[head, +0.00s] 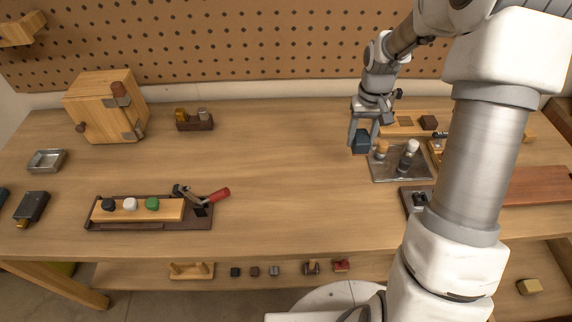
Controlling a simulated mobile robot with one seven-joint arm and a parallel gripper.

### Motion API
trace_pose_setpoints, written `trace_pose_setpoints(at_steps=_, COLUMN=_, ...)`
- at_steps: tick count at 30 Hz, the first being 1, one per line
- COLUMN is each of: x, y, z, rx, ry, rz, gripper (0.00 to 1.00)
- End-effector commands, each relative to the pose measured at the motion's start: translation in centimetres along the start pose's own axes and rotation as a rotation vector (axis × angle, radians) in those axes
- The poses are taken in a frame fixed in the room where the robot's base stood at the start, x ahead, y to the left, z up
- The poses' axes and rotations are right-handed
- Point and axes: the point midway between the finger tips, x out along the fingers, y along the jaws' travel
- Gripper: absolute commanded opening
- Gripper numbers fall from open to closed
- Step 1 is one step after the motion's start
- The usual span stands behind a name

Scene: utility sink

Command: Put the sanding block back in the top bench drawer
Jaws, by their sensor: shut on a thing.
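My gripper (362,136) is at the back right of the bench, pointing down. It is shut on a dark blue block (361,144), which may be the sanding block; I cannot tell for sure. The block is just left of the metal tray, and I cannot tell whether it touches the bench top. A wooden compartment (540,253) below the bench top at the lower right may be the open bench drawer, partly cut off. A small yellow block (529,286) lies in or below it.
A metal tray (386,174) holding upright items stands right of my gripper. A wooden cabinet (106,104) is at back left, and a dark tray (205,222) with a red-handled tool at front left. The bench middle (280,165) is clear. A lower shelf (130,278) holds several small things.

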Motion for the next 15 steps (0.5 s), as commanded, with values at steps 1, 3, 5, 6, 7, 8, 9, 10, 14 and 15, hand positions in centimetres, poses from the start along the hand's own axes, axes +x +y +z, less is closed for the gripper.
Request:
trace_pose_setpoints(at_steps=1, x=0.7, y=1.3, z=-0.7, rx=0.004, ry=0.003, rz=0.0, gripper=0.08)
trace_pose_setpoints(at_steps=3, x=0.5, y=2.5, z=-1.2, rx=0.002, ry=0.002, rz=-0.001, gripper=0.08)
trace_pose_setpoints(at_steps=5, x=0.4, y=2.9, z=-1.5, rx=-0.003, ry=0.001, rz=-0.002, gripper=0.08)
trace_pose_setpoints(at_steps=6, x=0.5, y=2.7, z=-1.6, rx=-0.005, ry=0.0, rz=-0.002, gripper=0.08)
trace_pose_setpoints(at_steps=7, x=0.6, y=2.4, z=-1.6, rx=-0.007, ry=-0.001, rz=-0.003, gripper=0.08)
trace_pose_setpoints(at_steps=8, x=0.9, y=1.9, z=-1.6, rx=-0.007, ry=-0.002, rz=-0.003, gripper=0.08)
trace_pose_setpoints(at_steps=9, x=1.3, y=1.1, z=-1.6, rx=-0.01, ry=-0.004, rz=-0.004, gripper=0.08)
trace_pose_setpoints(at_steps=10, x=1.7, y=0.4, z=-1.6, rx=-0.01, ry=-0.004, rz=-0.004, gripper=0.08)
trace_pose_setpoints(at_steps=14, x=3.5, y=-2.7, z=-1.6, rx=-0.011, ry=-0.005, rz=-0.003, gripper=0.08)
trace_pose_setpoints(at_steps=15, x=4.1, y=-3.6, z=-1.6, rx=-0.01, ry=-0.004, rz=-0.003, gripper=0.08)
